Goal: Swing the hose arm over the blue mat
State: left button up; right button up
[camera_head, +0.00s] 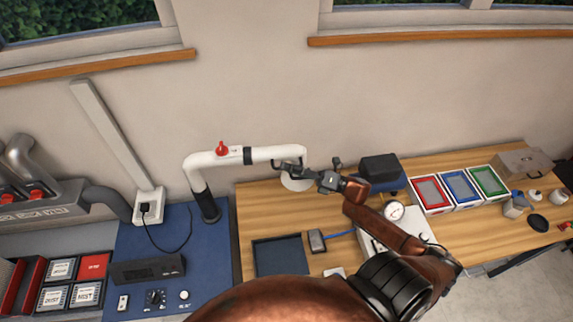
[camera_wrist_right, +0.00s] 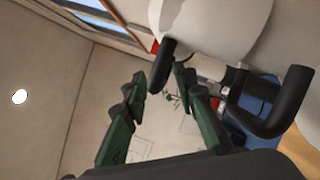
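The hose arm (camera_head: 228,157) is a white pipe with a red valve and a black band. It rises from a black post (camera_head: 206,205) on the blue mat (camera_head: 212,245) at left and reaches right over the wooden table. Its white hood (camera_head: 294,183) hangs at the right end, over the wood. In the right wrist view the hood (camera_wrist_right: 215,22) is at the top, with a black bent handle (camera_wrist_right: 283,108) beside it. My right gripper (camera_head: 312,173) is at the hood; its fingers (camera_wrist_right: 158,85) are apart, near another black bar. Contact is unclear. My left gripper is out of view.
A dark tray (camera_head: 258,243), a small grey device (camera_head: 317,240) and a dial gauge (camera_head: 395,210) are on the table. Red, blue and green trays (camera_head: 460,188) stand at right. A black box (camera_head: 150,269) sits on the blue area. The wall is behind.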

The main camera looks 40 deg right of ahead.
jog(key=shift+w+a, duration=0.2)
jog(key=shift+c, duration=0.4)
grip_shut()
dwell(0.3)
